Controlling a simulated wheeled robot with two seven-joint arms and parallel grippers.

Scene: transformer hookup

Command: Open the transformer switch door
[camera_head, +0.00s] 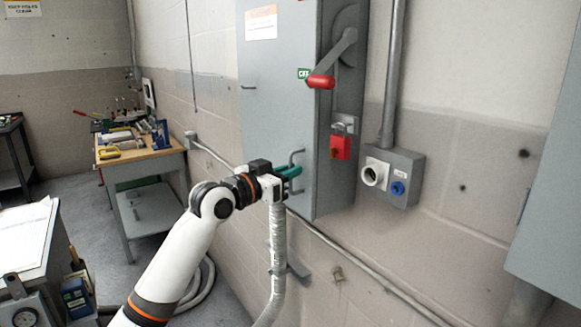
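The transformer switch door (268,115) is the grey front of a tall wall-mounted cabinet and looks shut. A metal pull handle (298,154) is on its lower right part. My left gripper (291,172), with green fingers, is at this handle, and its fingertips overlap the handle's lower half. I cannot tell whether the fingers are closed around it. A switch lever with a red grip (321,81) is on the cabinet's right side, pointing down to the left. A red lock (341,147) hangs below it. My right gripper is out of view.
A grey outlet box (403,172) with a white and a blue socket is on the wall right of the cabinet. Another grey cabinet (552,200) is at the right edge. A workbench (150,166) with tools stands at the left. Conduit runs along the wall.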

